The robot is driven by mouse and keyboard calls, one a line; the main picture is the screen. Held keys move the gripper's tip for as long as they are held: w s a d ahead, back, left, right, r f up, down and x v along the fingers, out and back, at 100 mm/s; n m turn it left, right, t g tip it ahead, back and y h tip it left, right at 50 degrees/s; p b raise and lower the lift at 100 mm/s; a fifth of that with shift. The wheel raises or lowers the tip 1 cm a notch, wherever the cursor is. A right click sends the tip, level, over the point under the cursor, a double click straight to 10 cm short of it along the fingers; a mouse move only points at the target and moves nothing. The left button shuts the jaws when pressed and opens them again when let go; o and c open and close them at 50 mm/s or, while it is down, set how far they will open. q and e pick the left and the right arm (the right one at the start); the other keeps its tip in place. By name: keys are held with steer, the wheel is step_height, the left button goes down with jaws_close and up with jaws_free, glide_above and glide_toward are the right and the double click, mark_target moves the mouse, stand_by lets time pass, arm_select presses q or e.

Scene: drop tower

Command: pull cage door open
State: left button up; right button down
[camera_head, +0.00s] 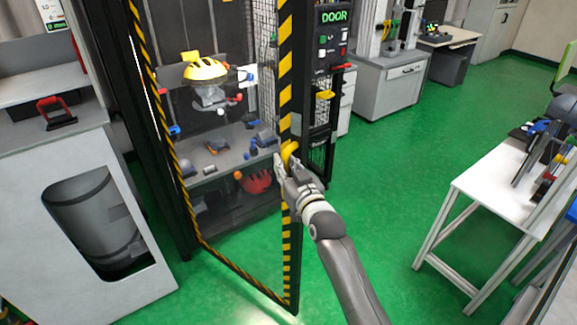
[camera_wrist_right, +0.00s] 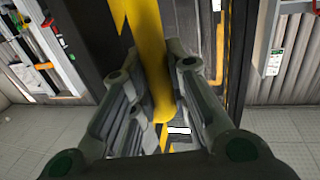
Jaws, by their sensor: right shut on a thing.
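The cage door (camera_head: 287,80) has a black frame with yellow and black stripes and a see-through panel. Its yellow handle (camera_head: 290,149) is on the right-hand striped upright. My right gripper (camera_head: 286,163) is shut on this handle, with the arm reaching up from the lower right. In the right wrist view the yellow handle (camera_wrist_right: 148,60) runs down between the two fingers. A bright strip of light shows on the floor along the door's lower edge. I cannot tell surely how far the door stands from its frame. My left gripper is not in view.
Behind the panel are a yellow helmet (camera_head: 205,69) and a grey shelf with small parts. A control panel (camera_head: 333,40) reading DOOR is at the cage's right. A white table (camera_head: 490,185) stands at the right. The green floor between is clear.

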steer(key=shift+a+r, duration=0.1)
steer(key=shift+r, duration=0.5)
steer(key=c, duration=1.5)
jaws_free()
steer(key=shift+o, duration=0.7)
steer(key=shift+a+f, duration=0.1)
steer(key=shift+f, duration=0.05)
steer(key=shift+s, duration=0.15)
steer(key=shift+s+d+f, duration=0.2)
steer(key=shift+s+d, duration=0.15)
steer(key=shift+s, duration=0.2)
steer(key=v, duration=1)
steer(key=shift+s, duration=0.35)
